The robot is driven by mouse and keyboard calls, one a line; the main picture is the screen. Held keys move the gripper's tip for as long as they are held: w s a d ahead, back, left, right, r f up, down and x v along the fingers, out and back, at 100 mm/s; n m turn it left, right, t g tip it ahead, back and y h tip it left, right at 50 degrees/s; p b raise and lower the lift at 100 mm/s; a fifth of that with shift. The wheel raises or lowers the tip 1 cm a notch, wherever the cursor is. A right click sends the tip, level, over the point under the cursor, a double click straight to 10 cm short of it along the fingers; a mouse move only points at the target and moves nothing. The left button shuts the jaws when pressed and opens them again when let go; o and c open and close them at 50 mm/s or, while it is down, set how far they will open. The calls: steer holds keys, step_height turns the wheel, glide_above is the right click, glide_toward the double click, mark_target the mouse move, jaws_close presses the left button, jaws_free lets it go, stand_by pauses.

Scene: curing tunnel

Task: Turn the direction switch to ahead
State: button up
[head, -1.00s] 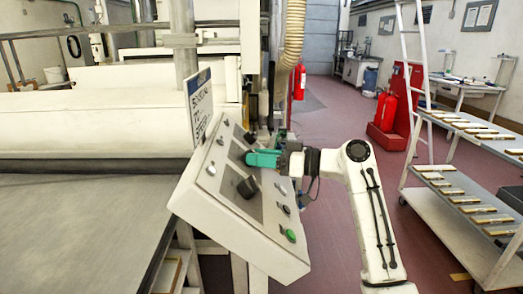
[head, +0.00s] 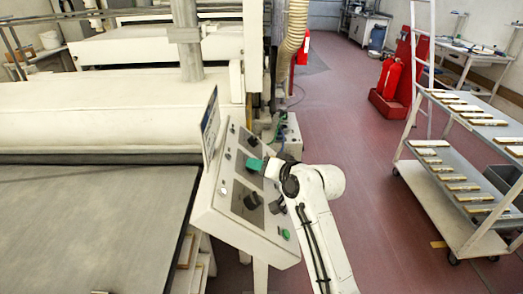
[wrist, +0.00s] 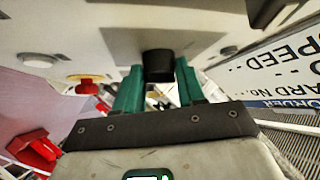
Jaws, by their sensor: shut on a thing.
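The pale control panel (head: 215,212) stands left of my arm, its sloped face carrying dark knobs, small buttons and a green button (head: 285,235). My gripper (head: 250,163) has teal fingers and is at the upper part of this face. In the wrist view my gripper (wrist: 158,88) is shut on a black knob (wrist: 158,64), one finger on each side. In the head view the fingers hide the held knob. No label on it is readable, so its setting and whether it is the direction switch cannot be told.
A printed sign (wrist: 290,75) stands at the panel's edge. A rack cart (head: 440,205) stands right; the red floor (head: 345,130) between is clear.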

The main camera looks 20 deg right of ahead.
steer(key=m+h+p, duration=0.1)
steer(key=r+m+h+p, duration=0.1)
steer(key=shift+w+a+m+g, duration=0.1)
steer(key=shift+a+m+g, duration=0.1)
steer(key=shift+m+g, duration=0.15)
steer(key=shift+a+m+g+h, duration=0.1)
steer(key=shift+m+g+h, duration=0.75)
steer(key=shift+m, duration=0.5)
steer(key=shift+w, duration=0.1)
steer(key=o, duration=1)
steer(key=shift+f, duration=0.15)
steer(key=shift+o, duration=0.2)
steer(key=b+v, duration=0.1)
steer(key=v, duration=1)
steer(key=shift+b, duration=0.4)
steer(key=shift+w+a, duration=0.1)
steer(key=shift+a, duration=0.05)
